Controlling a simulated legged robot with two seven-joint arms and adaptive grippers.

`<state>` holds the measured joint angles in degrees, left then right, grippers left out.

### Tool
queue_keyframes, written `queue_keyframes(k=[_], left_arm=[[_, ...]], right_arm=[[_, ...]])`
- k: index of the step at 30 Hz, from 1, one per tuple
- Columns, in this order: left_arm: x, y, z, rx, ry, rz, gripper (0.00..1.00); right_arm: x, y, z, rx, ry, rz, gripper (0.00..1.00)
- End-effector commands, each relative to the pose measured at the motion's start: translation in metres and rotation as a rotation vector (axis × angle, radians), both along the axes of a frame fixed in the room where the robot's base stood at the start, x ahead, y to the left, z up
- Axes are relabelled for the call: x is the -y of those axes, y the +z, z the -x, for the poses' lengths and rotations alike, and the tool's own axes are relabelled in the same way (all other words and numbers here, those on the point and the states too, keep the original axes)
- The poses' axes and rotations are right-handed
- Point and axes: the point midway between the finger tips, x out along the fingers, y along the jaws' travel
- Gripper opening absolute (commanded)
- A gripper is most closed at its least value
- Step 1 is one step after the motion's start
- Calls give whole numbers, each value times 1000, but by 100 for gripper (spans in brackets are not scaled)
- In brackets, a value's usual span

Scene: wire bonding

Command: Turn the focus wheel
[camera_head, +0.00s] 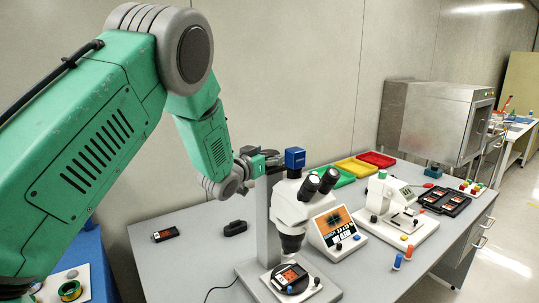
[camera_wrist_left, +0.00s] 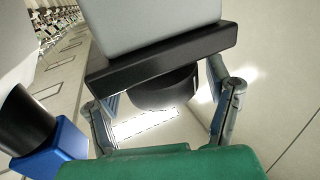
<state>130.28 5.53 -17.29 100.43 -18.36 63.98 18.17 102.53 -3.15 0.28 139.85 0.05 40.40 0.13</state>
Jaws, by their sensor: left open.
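The microscope (camera_head: 302,207) stands on the grey bench, with a blue camera block (camera_head: 295,158) on top and a grey column behind its head. In the left wrist view the column (camera_wrist_left: 150,20) carries a black block (camera_wrist_left: 165,55) with a dark round wheel (camera_wrist_left: 165,92), which looks like the focus wheel. My left gripper (camera_head: 272,160) is at the upper column. It is open, with one finger on each side of the wheel in the wrist view (camera_wrist_left: 168,98). I cannot tell whether the fingers touch it. The wheel is not clearly visible in the head view. My right gripper is out of view.
A screen unit (camera_head: 338,233) and a white bonding machine (camera_head: 397,212) stand right of the microscope. A chip carrier (camera_head: 290,275) lies on the microscope's base. Coloured trays (camera_head: 353,167) are at the back. The blue camera (camera_wrist_left: 60,145) is close beside the left finger.

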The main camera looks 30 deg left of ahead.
Motion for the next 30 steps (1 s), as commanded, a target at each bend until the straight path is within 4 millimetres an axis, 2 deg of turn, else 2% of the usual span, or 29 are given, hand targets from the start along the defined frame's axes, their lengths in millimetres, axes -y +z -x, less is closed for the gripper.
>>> queue_keyframes(k=[2,5,6,7,30], left_arm=[[-1,0,0,0,0,1,73],[-4,-1,0,0,0,4,41],[-4,-2,0,0,-2,4,27],[-4,-2,0,0,-3,4,22],[-4,-6,0,-9,-27,5,22]], right_arm=[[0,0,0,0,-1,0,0],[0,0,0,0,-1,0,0],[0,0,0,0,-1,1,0],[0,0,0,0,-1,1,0],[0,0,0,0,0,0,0]])
